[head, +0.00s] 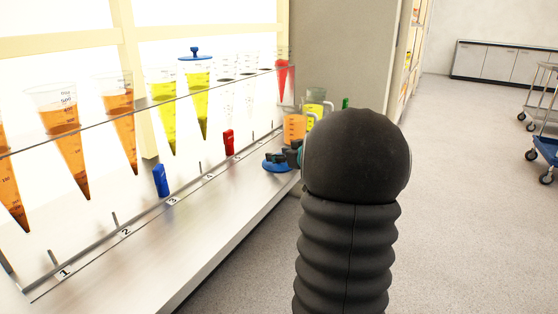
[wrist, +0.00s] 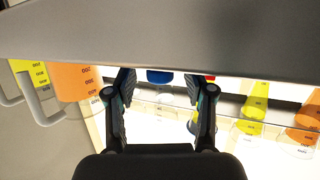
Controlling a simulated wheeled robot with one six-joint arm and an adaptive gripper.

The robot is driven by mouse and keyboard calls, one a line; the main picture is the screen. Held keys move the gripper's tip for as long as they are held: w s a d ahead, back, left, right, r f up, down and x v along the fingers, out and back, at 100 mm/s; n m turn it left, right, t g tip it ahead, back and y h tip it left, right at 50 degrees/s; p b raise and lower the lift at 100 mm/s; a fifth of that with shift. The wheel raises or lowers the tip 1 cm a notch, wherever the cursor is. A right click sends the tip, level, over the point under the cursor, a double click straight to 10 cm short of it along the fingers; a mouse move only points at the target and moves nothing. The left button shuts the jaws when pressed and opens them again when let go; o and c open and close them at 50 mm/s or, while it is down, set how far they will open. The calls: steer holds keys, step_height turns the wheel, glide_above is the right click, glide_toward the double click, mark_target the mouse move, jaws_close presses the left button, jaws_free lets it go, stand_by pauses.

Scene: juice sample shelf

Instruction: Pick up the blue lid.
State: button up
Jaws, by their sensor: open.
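A blue lid (head: 276,165) lies on the metal shelf in the head view, close to the fingers of my gripper (head: 288,156). In the wrist view a blue patch of the lid (wrist: 159,76) shows between the two spread fingers, with the rest cut off by the grey shelf edge. My gripper is open and the fingers look apart from the lid on both sides. My dark arm hides most of the gripper in the head view. Another blue lid (head: 195,54) sits on top of a yellow-filled cone (head: 199,92).
A rack holds several clear cones with orange (head: 64,135) or yellow juice along the bright wall. A blue block (head: 160,180) and a red block (head: 228,142) stand below. Jugs with orange (head: 294,128) and yellow juice stand behind the lid. The front shelf strip (head: 175,265) is bare.

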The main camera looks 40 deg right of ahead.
steer(key=shift+w, duration=0.25)
steer(key=shift+f, duration=0.1)
jaws_close()
steer(key=shift+r, duration=0.55)
steer(key=r, duration=0.1)
steer(key=d+r, duration=0.1)
steer(key=r, duration=0.1)
steer(key=shift+r+b, duration=0.25)
steer(key=shift+b, duration=0.05)
steer(key=s+d+r, duration=0.1)
steer(key=d+r, duration=0.5)
steer(key=d, duration=0.4)
steer(key=shift+s+d+r, duration=0.2)
steer(key=shift+s+d, duration=0.1)
